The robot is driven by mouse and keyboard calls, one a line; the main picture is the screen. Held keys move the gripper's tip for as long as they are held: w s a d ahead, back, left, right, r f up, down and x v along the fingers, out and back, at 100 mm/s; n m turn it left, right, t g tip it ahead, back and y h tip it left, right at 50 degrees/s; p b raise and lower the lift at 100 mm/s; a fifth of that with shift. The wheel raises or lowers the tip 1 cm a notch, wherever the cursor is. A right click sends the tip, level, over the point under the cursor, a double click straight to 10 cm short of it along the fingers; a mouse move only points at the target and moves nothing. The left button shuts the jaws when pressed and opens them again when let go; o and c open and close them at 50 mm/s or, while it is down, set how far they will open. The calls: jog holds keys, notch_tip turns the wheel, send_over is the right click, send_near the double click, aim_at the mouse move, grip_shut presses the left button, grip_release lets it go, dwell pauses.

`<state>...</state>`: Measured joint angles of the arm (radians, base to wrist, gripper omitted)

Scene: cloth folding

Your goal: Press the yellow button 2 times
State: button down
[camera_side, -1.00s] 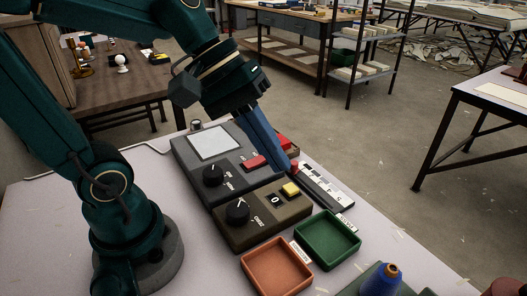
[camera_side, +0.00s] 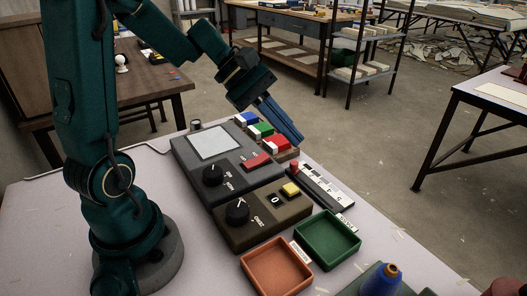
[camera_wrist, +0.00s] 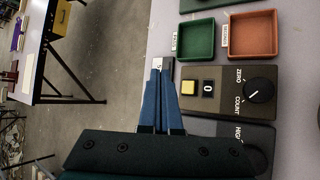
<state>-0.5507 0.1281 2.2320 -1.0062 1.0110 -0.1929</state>
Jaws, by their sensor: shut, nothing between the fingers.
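The yellow button (camera_side: 291,189) sits on a brown counter box (camera_side: 258,222), beside a small display (camera_side: 275,199) that reads 0 and a black knob (camera_side: 237,211). In the wrist view the yellow button (camera_wrist: 188,88) is to the right of my fingers, and the display (camera_wrist: 208,88) also reads 0. My gripper (camera_side: 300,138) is shut and empty. It hangs in the air beyond the boxes, past the coloured buttons and apart from the yellow button. In the wrist view the gripper's blue fingers (camera_wrist: 158,82) lie together.
A grey box (camera_side: 228,165) with a red switch stands behind the counter box. Blue, green and red buttons (camera_side: 261,130) stand behind it. A slider strip (camera_side: 322,186), a green tray (camera_side: 327,240) and an orange tray (camera_side: 277,267) lie nearby. A blue cone (camera_side: 381,283) is at the front.

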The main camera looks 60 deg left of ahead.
aim_at(285, 185)
jog(key=shift+f, duration=0.1)
jog(key=shift+f, duration=4.3)
jog(key=shift+f, duration=0.4)
jog(key=shift+f, duration=0.5)
jog(key=shift+r, duration=0.95)
jog(key=shift+r, duration=2.5)
